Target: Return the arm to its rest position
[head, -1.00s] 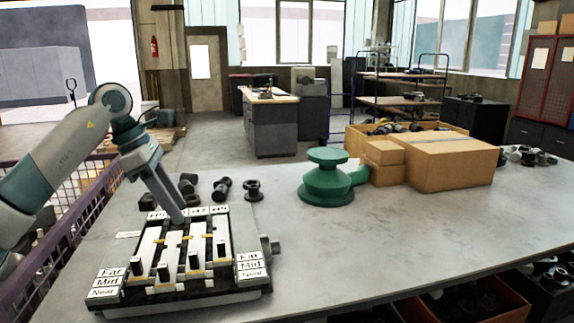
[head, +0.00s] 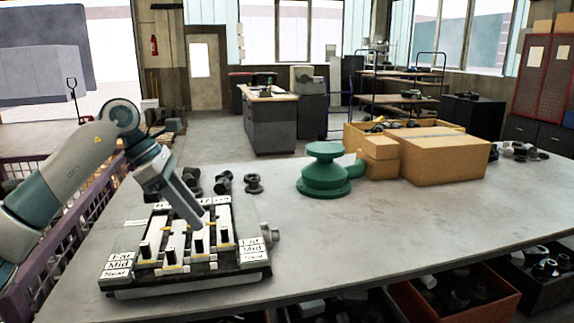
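A dark panel (head: 180,278) with several white slider tracks lies on the table at the lower left. Its side labels read Far, Mid and Near. Several dark upright lever knobs (head: 145,250) stand in the tracks, with small yellow marks beside them. My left arm comes in from the left, bent at the elbow. My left gripper (head: 201,222) points down and to the right over the panel's right half, hiding part of its far labels. Its fingers show as one narrow shape, and contact with a knob cannot be told. My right gripper is out of view.
A green flanged part (head: 323,172) and cardboard boxes (head: 440,160) stand toward the back of the table (head: 400,218). Dark fittings (head: 223,183) lie behind the panel. The table's front middle is clear. Bins of parts (head: 470,300) sit below the front edge.

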